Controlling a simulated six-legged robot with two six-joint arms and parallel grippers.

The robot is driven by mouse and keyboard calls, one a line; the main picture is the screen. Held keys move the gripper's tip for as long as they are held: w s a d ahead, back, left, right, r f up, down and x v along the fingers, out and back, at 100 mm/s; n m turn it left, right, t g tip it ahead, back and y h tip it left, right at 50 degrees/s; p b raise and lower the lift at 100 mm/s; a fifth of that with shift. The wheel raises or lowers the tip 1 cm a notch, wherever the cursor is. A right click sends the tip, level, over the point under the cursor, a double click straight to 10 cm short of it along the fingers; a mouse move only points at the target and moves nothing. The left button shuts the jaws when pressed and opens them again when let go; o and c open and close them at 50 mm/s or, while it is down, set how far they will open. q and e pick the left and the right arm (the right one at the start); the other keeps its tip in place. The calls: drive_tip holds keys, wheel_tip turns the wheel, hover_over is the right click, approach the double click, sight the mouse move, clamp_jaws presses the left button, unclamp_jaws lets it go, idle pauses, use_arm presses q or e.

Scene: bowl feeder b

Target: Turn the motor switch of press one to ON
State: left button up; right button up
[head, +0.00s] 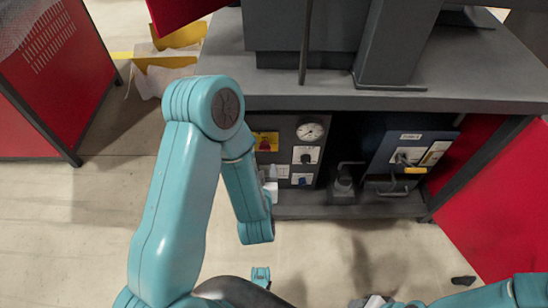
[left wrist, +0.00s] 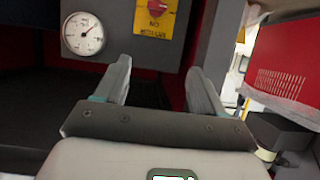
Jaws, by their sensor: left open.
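The motor switch is a red knob on a yellow plate (head: 265,141) at the left of the press's grey control panel. In the left wrist view, which is upside down, the red knob (left wrist: 157,9) shows at the top edge, cut off, with lettering on its plate. Which way the knob points I cannot tell. My left gripper (left wrist: 160,70) is open and empty, its fingers apart and short of the panel, between the gauge and the switch in the picture. In the head view, my left gripper (head: 269,184) is mostly hidden behind my forearm.
A round gauge (head: 310,131) sits right of the switch, with small white-plated controls (head: 305,155) below. A blue box (head: 408,155) stands farther right under the grey bench top (head: 470,85). Red panels (head: 500,200) flank the bench. The floor in front is mostly clear.

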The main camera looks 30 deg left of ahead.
use_arm(q)
drive_tip(key=b, duration=0.4)
approach(265, 148)
drive_tip(key=b+x, duration=0.4)
drive_tip(key=x, duration=0.3)
drive_tip(key=shift+w+a+f, duration=0.2)
drive_tip(key=shift+c, duration=0.4)
drive_tip(key=c, duration=1)
